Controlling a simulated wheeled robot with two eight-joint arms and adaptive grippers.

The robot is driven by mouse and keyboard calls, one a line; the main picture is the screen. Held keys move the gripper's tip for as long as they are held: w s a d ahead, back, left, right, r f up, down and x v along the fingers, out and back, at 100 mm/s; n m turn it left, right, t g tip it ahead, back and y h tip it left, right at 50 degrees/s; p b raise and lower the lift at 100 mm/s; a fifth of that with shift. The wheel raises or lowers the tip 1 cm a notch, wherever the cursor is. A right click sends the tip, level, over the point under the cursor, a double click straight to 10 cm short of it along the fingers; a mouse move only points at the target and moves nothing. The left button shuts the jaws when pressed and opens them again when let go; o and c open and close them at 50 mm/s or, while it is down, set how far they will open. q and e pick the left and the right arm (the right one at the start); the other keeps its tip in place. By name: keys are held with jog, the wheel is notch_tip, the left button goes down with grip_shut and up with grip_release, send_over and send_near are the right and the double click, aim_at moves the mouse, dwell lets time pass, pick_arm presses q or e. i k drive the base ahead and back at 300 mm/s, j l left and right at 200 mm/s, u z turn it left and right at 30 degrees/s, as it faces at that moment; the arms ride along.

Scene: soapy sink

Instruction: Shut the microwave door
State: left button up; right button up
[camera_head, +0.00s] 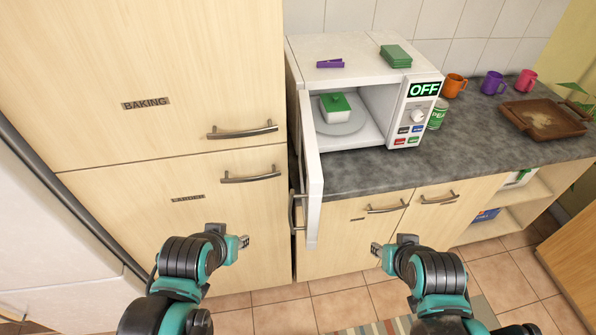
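The white microwave (342,49) stands on the grey counter with its front open. Its door (313,180) hangs from the left side and swings out past the counter's front edge, seen nearly edge-on. A handle (296,212) is on the door's left, outer face. Inside, a green-lidded container (336,107) sits on the round plate (343,125). My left gripper (244,242) is left of the door, apart from it. My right gripper (376,249) is right of the door, also apart. Both look empty; their fingers are too small to judge.
A purple clip (330,63) and green sponges (396,56) lie on the microwave's top. A green can (437,115), mugs (455,85) and a brown tray (543,117) stand to the right. Tall cabinets (230,180) border the door on the left. The floor in front is open.

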aim_at(311, 180)
jog(key=j+z, duration=0.25)
jog(key=j, duration=0.15)
jog(key=i+j+z, duration=0.1)
jog(key=j+z, duration=0.2)
jog(key=j, duration=0.15)
jog(key=k+j+z, duration=0.1)
jog(key=j, duration=0.2)
jog(key=k+j, duration=0.1)
jog(key=j, duration=0.2)
jog(key=k+j+z, duration=0.15)
jog(key=j, duration=0.15)
